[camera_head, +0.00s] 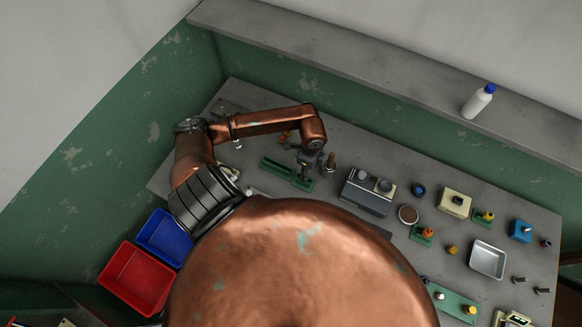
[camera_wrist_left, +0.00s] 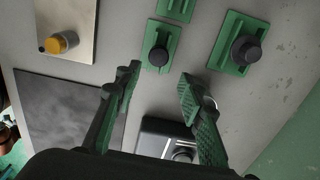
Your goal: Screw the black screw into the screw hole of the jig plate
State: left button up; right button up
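My left gripper (camera_head: 311,158) hangs over the back left of the table in the head view. In the left wrist view its two fingers (camera_wrist_left: 158,80) are spread apart with only bare table visible between the tips. Just past the tips is a small green plate (camera_wrist_left: 150,66) with a round black knob-like part (camera_wrist_left: 158,57). A second green plate (camera_wrist_left: 225,60) to its right carries a larger black knob (camera_wrist_left: 246,50). I cannot tell surely which of these is the black screw or the jig plate; no screw hole is clear. My right gripper is not visible.
A grey box-like device (camera_head: 367,192) stands right of the left gripper. A dark flat plate (camera_wrist_left: 65,115) and a beige plate (camera_wrist_left: 65,15) with a yellow knob lie left in the wrist view. Red (camera_head: 137,278) and blue (camera_head: 165,238) bins are at left. My copper-coloured body part hides the front centre.

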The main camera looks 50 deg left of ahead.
pick_arm(q)
jog(key=shift+o, duration=0.4)
jog(key=shift+s+a+f, duration=0.1)
jog(key=shift+s+a, duration=0.1)
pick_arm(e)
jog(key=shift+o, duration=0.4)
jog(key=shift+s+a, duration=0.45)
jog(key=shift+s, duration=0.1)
pick_arm(q)
jog(key=shift+s+a+f, duration=0.1)
jog(key=shift+s+f, duration=0.05)
jog(key=shift+f, duration=0.2)
jog(key=shift+f+p, duration=0.35)
jog(key=shift+f, duration=0.55)
jog(key=f, duration=0.2)
jog(key=f+p, duration=0.1)
jog(key=f, duration=0.1)
jog(key=shift+s+a+f+p, duration=0.1)
jog(key=shift+a+f+p, duration=0.1)
jog(key=shift+p, duration=0.1)
jog(key=shift+f, duration=0.4)
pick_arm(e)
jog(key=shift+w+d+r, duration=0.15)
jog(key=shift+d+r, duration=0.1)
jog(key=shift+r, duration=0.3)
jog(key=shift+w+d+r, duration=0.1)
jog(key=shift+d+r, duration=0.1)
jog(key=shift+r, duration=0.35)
